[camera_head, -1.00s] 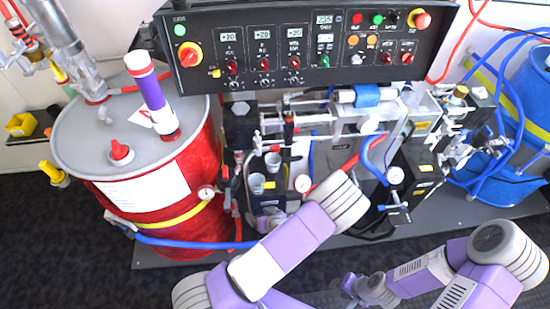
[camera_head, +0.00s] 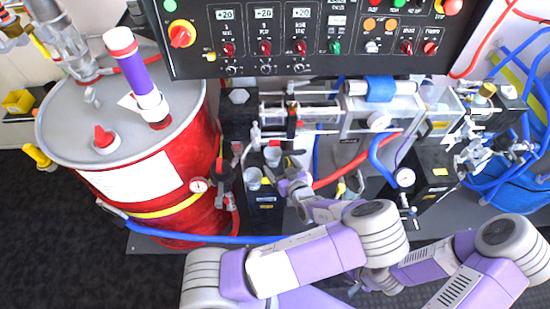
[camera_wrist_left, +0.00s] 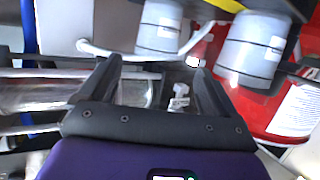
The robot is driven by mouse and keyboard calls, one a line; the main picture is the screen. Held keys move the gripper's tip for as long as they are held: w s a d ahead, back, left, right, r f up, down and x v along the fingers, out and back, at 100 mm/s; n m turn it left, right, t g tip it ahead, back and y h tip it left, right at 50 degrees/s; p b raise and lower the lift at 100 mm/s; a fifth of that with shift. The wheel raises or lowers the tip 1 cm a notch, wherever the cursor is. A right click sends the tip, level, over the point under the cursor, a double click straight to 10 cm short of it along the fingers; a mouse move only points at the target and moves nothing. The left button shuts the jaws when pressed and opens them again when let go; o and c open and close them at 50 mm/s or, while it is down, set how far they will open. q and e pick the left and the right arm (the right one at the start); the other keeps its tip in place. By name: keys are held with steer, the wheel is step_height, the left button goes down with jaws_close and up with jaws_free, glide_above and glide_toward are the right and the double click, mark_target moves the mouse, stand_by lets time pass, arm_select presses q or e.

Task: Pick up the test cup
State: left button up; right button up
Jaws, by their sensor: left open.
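Two small grey cups stand side by side in a holder near the middle of the head view: one at the back (camera_head: 272,155) and one at front left (camera_head: 252,178). I cannot tell which one is the test cup. In the left wrist view they show near the top, one in the middle (camera_wrist_left: 160,28) and one to the right (camera_wrist_left: 252,45). My left gripper (camera_head: 284,182) is just right of the cups in the head view. In the left wrist view its jaws (camera_wrist_left: 155,68) are apart and empty, with the cups beyond the fingertips. My right gripper is not visible.
A red drum (camera_head: 150,180) with a white-and-purple tube (camera_head: 137,70) on top stands left. A control panel (camera_head: 290,40) hangs above. A blue drum (camera_head: 515,180) stands far right.

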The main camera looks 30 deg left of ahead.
mark_target(276, 164)
arm_select(q)
steer(key=f+b, duration=0.1)
steer(key=f, duration=0.1)
steer(key=f+b, duration=0.1)
steer(key=b, duration=0.1)
steer(key=shift+w+f, duration=0.4)
steer(key=shift+w+a+f, duration=0.1)
steer(key=b+x, duration=0.2)
steer(key=x, duration=0.4)
steer(key=shift+a, duration=0.3)
steer(key=shift+w+a, duration=0.3)
steer(key=shift+a, duration=0.05)
steer(key=c, duration=1)
steer(key=shift+c, duration=0.2)
